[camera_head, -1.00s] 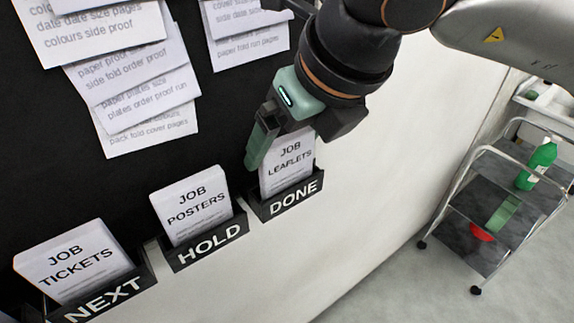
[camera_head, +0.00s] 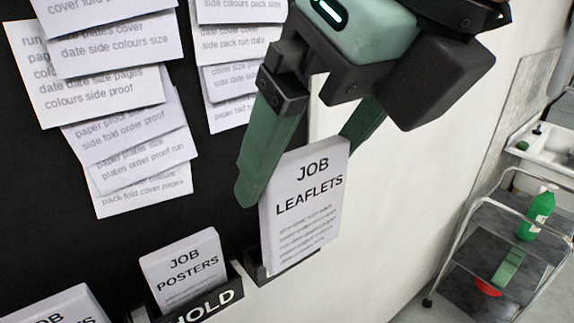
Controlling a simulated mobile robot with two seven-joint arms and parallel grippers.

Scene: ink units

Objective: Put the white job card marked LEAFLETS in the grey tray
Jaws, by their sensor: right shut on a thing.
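The white job card marked LEAFLETS (camera_head: 305,215) is a thick upright block, tilted slightly, in the middle of the head view. My right gripper (camera_head: 303,160) comes down from the top and is shut on it, with one green finger at the card's left edge and the other partly hidden behind its upper right. The card is in front of its black wall holder (camera_head: 249,268) and covers most of it, including the label. I cannot make out a grey tray for certain. My left gripper is not in view.
A POSTERS card (camera_head: 183,265) stands in the HOLD holder (camera_head: 213,303); a TICKETS card (camera_head: 60,310) is cut off at lower left. Printed sheets (camera_head: 125,150) hang on the black board. A metal trolley (camera_head: 470,285) at right carries a green bottle (camera_head: 536,215), with white floor beside it.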

